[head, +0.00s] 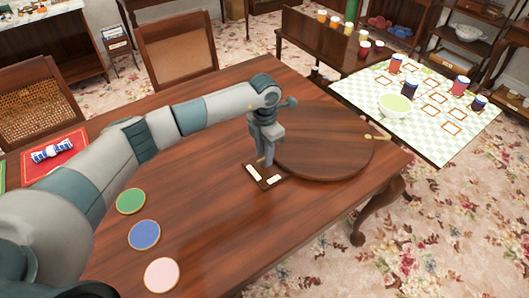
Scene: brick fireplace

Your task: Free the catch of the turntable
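The turntable (325,150) is a round, dark wooden disc lying on the wooden table near its right end. A small brass-coloured piece (373,138) shows at its right rim. The catch base (272,183) is a small dark plate with two pale labels, at the turntable's front left edge. My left gripper (266,160) points down right above this plate, at the turntable's rim. Its fingertips are small here and hide the middle of the plate. I cannot tell whether they are shut on a lever or touch it. My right gripper is out of view.
Green (131,201), blue (144,235) and pink (162,274) discs lie on the table's front left. A red mat (55,155) with a rolled cloth lies at the far left. A checked cloth (460,145) with a bowl (394,104) and jars lies beyond. The front middle is clear.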

